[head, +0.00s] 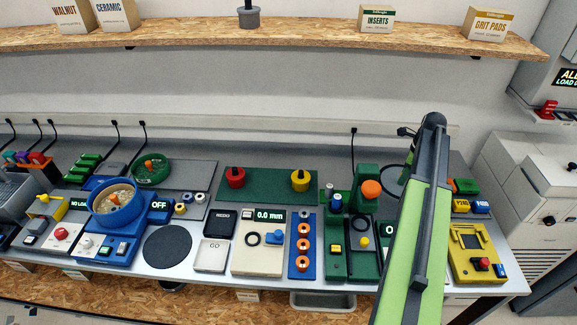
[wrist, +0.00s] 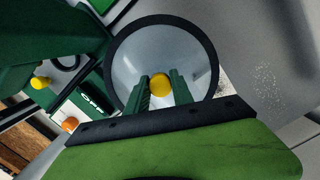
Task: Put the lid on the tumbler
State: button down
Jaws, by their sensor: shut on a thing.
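My gripper (wrist: 160,88) is shut on the yellow knob of a round lid (wrist: 190,58) in the wrist view. The lid has a dark rim and a pale, glassy middle. In the head view part of the lid's dark rim (head: 383,184) shows left of my green arm, which hides my fingers. The lid is at the right of the bench, beside the green machine. The likely tumbler is a blue bowl machine (head: 91,207) at the left. Its bowl is open, with pale grains and an orange piece inside. It stands well apart from the lid.
The green machine (head: 366,181) with an orange knob stands close left of the lid; it also shows in the wrist view (wrist: 50,45). A green mat (head: 268,182) bears red and yellow knobs. A dark round pad (head: 167,247) lies right of the blue machine. A shelf (head: 300,38) runs above.

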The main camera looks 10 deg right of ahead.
aim_at(385, 168)
jog(key=w+a, duration=0.3)
jog(key=w, duration=0.5)
jog(key=shift+w+a+n, duration=0.15)
jog(key=shift+w+n, duration=0.1)
jog(key=shift+n, duration=0.05)
jog(key=shift+r, duration=0.1)
notch_tip(385, 168, down, 10)
jog(key=b, duration=1)
jog(key=shift+f, duration=0.25)
jog(key=shift+r, duration=0.25)
jog(key=shift+f, duration=0.2)
jog(key=c, duration=1.1)
grip_release()
jog(key=shift+r, duration=0.1)
jog(key=r+p, duration=0.8)
jog(key=s+d+r+p, duration=0.1)
jog(key=r+p, duration=0.3)
jog(key=shift+r, duration=0.15)
